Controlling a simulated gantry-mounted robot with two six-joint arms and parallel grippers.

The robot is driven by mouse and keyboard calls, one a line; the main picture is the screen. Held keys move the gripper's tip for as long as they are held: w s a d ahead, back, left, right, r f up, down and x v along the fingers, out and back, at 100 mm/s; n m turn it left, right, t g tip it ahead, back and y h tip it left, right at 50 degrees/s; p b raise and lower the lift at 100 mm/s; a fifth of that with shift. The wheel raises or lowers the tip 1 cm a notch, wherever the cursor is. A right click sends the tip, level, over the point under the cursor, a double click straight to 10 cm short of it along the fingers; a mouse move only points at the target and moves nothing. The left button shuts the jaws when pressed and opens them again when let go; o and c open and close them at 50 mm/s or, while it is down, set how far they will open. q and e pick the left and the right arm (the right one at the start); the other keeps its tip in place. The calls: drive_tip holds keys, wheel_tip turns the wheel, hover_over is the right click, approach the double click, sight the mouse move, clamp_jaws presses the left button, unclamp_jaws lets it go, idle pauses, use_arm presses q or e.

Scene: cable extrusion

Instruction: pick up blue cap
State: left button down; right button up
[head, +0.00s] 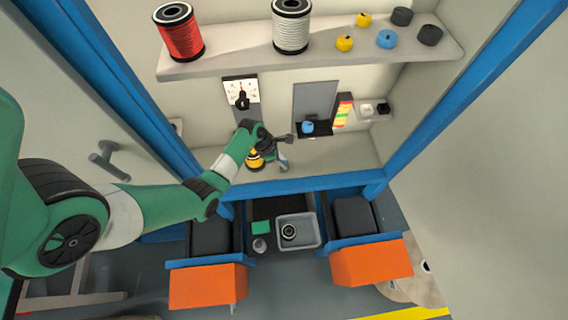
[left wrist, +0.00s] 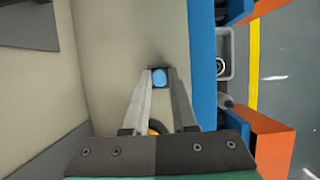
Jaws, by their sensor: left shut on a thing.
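My left gripper (head: 284,162) is low over the workbench, near its front edge. In the left wrist view its two fingers (left wrist: 160,78) are shut on a small blue cap (left wrist: 159,76) between the tips. In the head view the held cap is too small and too covered to make out clearly. Another blue cap (head: 386,39) lies on the upper shelf. A blue round piece (head: 307,127) sits on the dark station at the back of the bench. My right gripper is not in view.
A yellow and black piece (head: 254,160) stands on the bench just left of my gripper. The shelf (head: 225,63) holds a red spool (head: 181,38), a white spool (head: 291,30) and yellow and black caps. A grey bin (head: 298,231) is below the bench.

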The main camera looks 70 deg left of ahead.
use_arm(q)
drive_tip(key=shift+r, duration=0.15)
drive_tip(key=shift+r+p, duration=0.3)
wheel_tip(320, 180, up, 2)
drive_tip(key=shift+r+p, duration=0.25)
drive_tip(key=shift+p, duration=0.35)
drive_tip(key=s+d+r+b, duration=0.1)
drive_tip(key=s+d+r, duration=0.5)
drive_tip(key=d+r, duration=0.3)
drive_tip(key=d, duration=0.3)
drive_tip(key=shift+s+d+r, duration=0.15)
drive_tip(key=shift+d+r, duration=0.1)
drive_tip(key=shift+r, duration=0.05)
